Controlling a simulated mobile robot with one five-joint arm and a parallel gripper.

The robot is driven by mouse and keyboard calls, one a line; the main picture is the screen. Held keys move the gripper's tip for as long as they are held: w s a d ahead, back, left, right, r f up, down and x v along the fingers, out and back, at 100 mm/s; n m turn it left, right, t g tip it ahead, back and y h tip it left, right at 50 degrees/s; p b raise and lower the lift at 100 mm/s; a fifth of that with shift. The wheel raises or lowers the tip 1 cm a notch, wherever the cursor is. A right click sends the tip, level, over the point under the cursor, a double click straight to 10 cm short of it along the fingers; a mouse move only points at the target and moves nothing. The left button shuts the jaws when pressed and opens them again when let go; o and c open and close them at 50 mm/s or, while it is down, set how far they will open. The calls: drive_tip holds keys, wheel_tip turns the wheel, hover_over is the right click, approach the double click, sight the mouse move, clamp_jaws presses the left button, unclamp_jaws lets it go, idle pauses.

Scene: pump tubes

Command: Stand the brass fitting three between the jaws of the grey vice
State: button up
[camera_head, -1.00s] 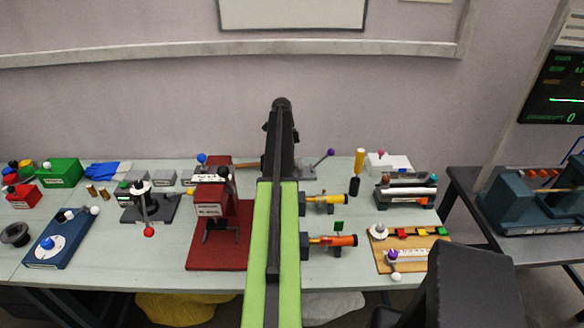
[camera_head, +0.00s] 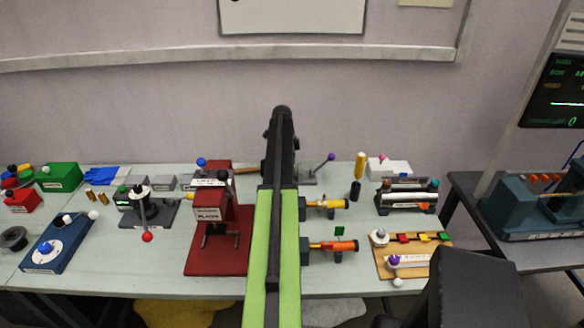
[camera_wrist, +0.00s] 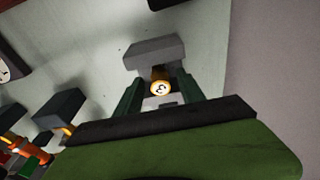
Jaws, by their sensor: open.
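In the wrist view my gripper (camera_wrist: 157,84) is open, with one dark green finger on each side of a brass fitting (camera_wrist: 160,89). The fitting's round end faces the camera and bears a dark numeral that looks like a 3. A grey block (camera_wrist: 152,51), apparently a jaw of the grey vice, lies just beyond the fitting. A paler grey piece shows on the near side, partly hidden by my gripper. I cannot tell whether the fitting touches the jaws. In the head view my own arm hides the gripper and the fitting.
In the head view a purple-knobbed lever (camera_head: 325,163) stands right of my arm. Two brass pieces (camera_head: 96,197) stand at the left near a blue cloth (camera_head: 101,176). A red press (camera_head: 215,240) stands close left of my arm, and yellow and orange tubes (camera_head: 333,245) close right.

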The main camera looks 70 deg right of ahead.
wheel_tip(320, 180, up, 12)
drive_tip(key=w+p, duration=0.1)
drive_tip(key=p, duration=1)
drive_tip(key=shift+w+a+p, duration=0.3)
drive_tip(key=shift+w+p, duration=0.05)
